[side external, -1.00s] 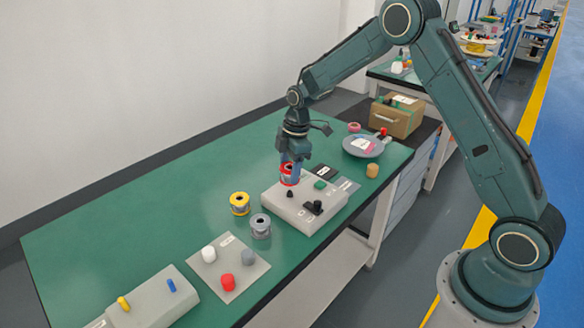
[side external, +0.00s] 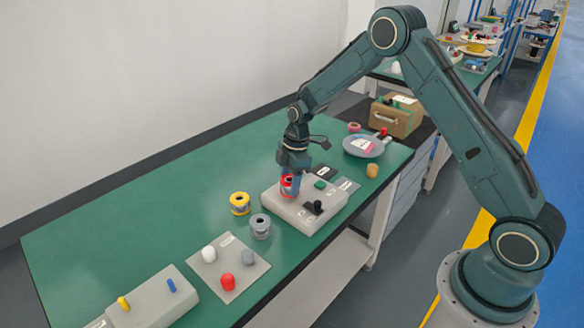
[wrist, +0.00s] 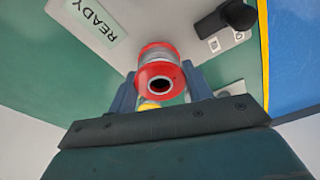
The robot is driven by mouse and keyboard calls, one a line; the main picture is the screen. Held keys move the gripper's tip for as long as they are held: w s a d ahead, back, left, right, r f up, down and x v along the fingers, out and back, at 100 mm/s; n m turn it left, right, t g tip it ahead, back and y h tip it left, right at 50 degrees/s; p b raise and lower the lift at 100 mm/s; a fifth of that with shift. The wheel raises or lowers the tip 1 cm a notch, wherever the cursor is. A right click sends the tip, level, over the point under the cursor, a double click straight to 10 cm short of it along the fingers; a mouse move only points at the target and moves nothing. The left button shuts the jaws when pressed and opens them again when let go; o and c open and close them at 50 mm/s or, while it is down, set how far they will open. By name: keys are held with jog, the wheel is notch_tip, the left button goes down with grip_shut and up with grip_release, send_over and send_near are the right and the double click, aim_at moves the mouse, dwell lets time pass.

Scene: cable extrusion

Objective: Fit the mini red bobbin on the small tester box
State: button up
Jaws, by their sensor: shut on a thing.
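The mini red bobbin (side external: 289,187) has red flanges and a greyish middle. It is between the fingers of my gripper (side external: 290,184), over the left part of the small tester box (side external: 325,221). The box is pale grey, with a green button and a black switch on top. The box's short black peg is hidden now, behind or under the bobbin. In the wrist view the red bobbin (wrist: 160,73) shows its open dark bore, and my gripper (wrist: 161,88) is shut on its sides. I cannot tell whether it touches the box.
A yellow bobbin (side external: 240,203) and a grey bobbin (side external: 260,226) stand left of the box. A pale plate (side external: 222,283) with white, grey and red knobs lies nearer the front. A grey dish (side external: 363,145) and a tan cylinder (side external: 372,171) are to the right.

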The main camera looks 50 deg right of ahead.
jog(key=shift+f, duration=0.5)
jog(key=shift+f, duration=0.15)
dwell(0.7)
jog(key=o, duration=1.1)
jog(key=shift+o, duration=0.4)
jog(key=shift+o, duration=1.2)
jog(key=shift+r, duration=3.5)
